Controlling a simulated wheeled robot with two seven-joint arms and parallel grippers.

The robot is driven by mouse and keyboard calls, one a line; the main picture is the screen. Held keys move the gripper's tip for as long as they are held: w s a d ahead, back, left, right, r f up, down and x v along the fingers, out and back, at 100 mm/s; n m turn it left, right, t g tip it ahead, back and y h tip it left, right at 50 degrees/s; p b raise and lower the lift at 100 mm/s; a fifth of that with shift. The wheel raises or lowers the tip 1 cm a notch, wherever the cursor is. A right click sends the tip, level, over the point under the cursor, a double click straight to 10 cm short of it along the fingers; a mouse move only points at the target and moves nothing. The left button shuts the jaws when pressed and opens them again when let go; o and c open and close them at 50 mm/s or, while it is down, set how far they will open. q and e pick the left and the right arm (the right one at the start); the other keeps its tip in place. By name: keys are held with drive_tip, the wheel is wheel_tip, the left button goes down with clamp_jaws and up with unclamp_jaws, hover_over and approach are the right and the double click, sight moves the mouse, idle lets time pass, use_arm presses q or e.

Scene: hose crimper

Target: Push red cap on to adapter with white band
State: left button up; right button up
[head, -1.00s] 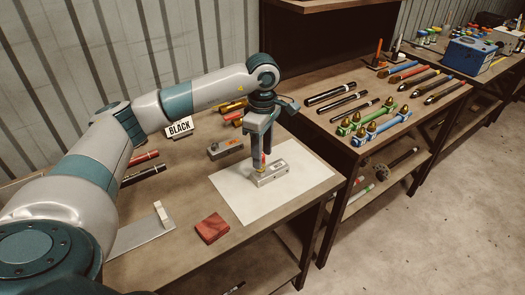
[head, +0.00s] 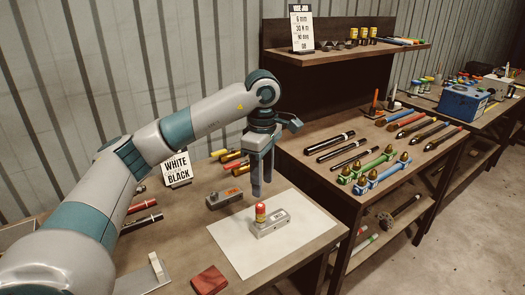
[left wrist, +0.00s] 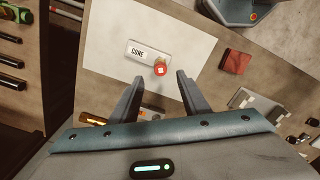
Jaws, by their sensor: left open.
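The small red cap (head: 260,208) stands upright at one end of a grey block (head: 270,224) on a white sheet. In the left wrist view the red cap (left wrist: 160,69) shows from above, with a pale square on top, beside the block's "CONE" label (left wrist: 138,51). My right gripper is out of view.
The white sheet (head: 232,246) is mostly bare. Another grey block (head: 226,198) lies behind it, and a dark red block (head: 209,280) lies in front. A "WHITE/BLACK" sign (head: 177,170) stands behind. Several tools and fittings lie on the bench (head: 330,190) to the right.

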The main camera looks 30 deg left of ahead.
use_arm(q)
wheel_tip(320, 180, up, 10)
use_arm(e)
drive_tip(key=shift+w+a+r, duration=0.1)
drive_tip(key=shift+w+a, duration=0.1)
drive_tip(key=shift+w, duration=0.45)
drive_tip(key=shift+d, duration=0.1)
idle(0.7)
